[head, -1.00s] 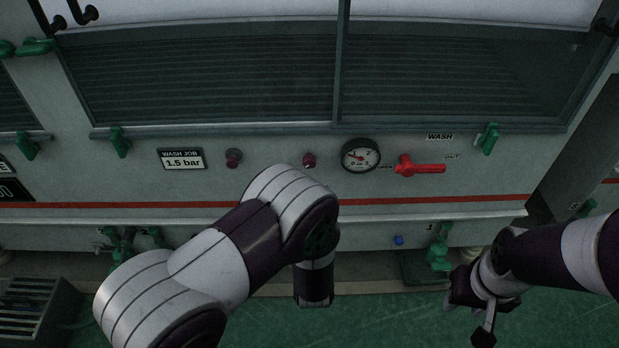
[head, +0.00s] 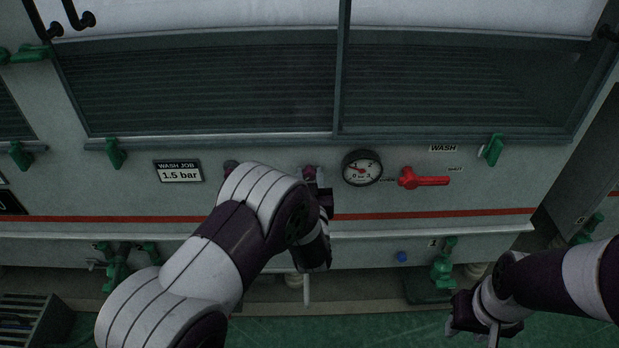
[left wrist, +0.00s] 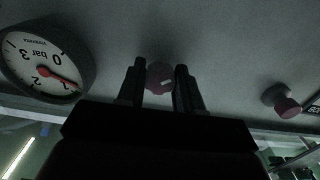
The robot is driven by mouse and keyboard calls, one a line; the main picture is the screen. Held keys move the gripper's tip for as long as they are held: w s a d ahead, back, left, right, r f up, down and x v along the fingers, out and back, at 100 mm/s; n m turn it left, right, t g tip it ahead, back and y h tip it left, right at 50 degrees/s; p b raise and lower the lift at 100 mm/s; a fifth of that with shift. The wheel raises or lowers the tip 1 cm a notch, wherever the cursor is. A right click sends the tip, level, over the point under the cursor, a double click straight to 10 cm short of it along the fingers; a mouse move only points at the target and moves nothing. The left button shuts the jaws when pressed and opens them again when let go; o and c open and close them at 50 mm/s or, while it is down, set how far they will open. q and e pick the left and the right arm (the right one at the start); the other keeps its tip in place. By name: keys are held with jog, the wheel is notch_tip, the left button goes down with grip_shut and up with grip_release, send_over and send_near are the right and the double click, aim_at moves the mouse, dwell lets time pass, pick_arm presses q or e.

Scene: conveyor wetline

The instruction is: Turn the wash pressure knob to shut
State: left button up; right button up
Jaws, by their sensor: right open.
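Two dark red knobs sit on the grey machine front. The one beside the gauge is mostly behind my left gripper (head: 313,177) in the head view. In the left wrist view this knob (left wrist: 160,78) shows between my two fingers, which stand apart with narrow gaps on either side. Contact cannot be told. The pressure gauge (head: 362,168) has its red needle near 1; it also shows upside down in the left wrist view (left wrist: 45,65). The other knob (left wrist: 283,103) is to the right there. My right gripper (head: 470,332) is open and empty, low at the right.
A red lever (head: 425,180) under the WASH label points right towards SHUT. A sign (head: 179,171) reads WASH JOB 1.5 bar. Green latches (head: 492,149) line the window's lower edge. A ledge and green valves (head: 443,265) lie below.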

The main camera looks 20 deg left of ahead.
pick_arm(q)
jog(key=shift+r+m+p, duration=0.1)
jog(key=shift+m+p, duration=0.8)
jog(key=shift+p, duration=0.05)
jog(key=m+p, duration=0.2)
jog(key=shift+m, duration=0.3)
jog(key=m+p, duration=0.3)
jog(key=m, duration=0.1)
jog(key=shift+m, duration=0.3)
jog(key=m+p, duration=0.2)
jog(key=m, duration=0.1)
jog(key=shift+m, duration=0.3)
jog(key=m+p, duration=0.2)
jog(key=m, duration=0.1)
jog(key=shift+a+m, duration=0.1)
jog(key=shift+m, duration=0.2)
jog(key=m+p, duration=0.2)
jog(key=m, duration=0.1)
jog(key=shift+m, duration=0.3)
jog(key=m+p, duration=0.1)
jog(key=m, duration=0.2)
jog(key=shift+m+p, duration=0.45)
jog(key=shift+m, duration=1.25)
